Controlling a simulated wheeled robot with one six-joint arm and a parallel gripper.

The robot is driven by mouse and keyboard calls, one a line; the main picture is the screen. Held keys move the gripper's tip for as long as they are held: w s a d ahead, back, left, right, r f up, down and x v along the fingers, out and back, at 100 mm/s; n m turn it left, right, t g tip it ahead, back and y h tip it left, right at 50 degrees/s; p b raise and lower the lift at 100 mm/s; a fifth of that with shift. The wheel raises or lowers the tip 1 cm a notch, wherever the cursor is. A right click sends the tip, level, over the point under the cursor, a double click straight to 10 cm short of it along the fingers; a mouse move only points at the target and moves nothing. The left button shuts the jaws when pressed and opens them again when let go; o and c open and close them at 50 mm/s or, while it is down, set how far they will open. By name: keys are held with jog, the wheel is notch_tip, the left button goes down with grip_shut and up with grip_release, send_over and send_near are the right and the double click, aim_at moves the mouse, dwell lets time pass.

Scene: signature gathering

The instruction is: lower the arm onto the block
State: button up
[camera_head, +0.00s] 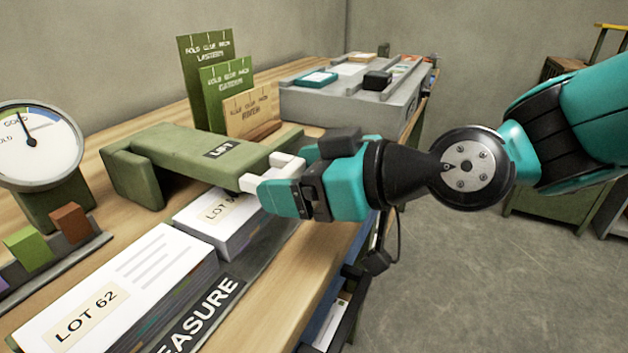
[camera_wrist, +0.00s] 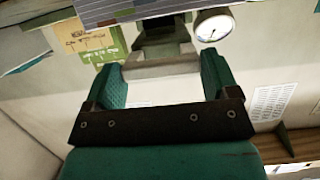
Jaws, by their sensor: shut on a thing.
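The olive-green press arm (camera_head: 180,150), labelled LIFT, runs from an upright block at its left to my gripper. My gripper (camera_head: 268,172) is shut on the arm's right end, with its pale fingertips at either side of the near corner. In the wrist view, the fingers (camera_wrist: 160,85) stand apart around the arm's end. A white paper block (camera_head: 222,215) with a partly hidden LOT label lies just below and in front of the arm. I cannot tell whether the arm touches it. The round dial (camera_head: 38,140) at the left has its needle pointing up and slightly left.
A larger paper stack labelled LOT 62 (camera_head: 120,290) lies in front on the dark MEASURE strip (camera_head: 205,312). Coloured blocks (camera_head: 45,240) sit in a rack at the left. Green and tan signs (camera_head: 225,90) stand behind the arm. A grey tray unit (camera_head: 350,100) is at the back.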

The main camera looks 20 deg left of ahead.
dwell(0.4)
jog(key=o, duration=1.2)
jog(key=shift+c, duration=0.2)
jog(key=v, duration=1.7)
jog(key=shift+d, duration=0.2)
jog(key=shift+r, duration=0.1)
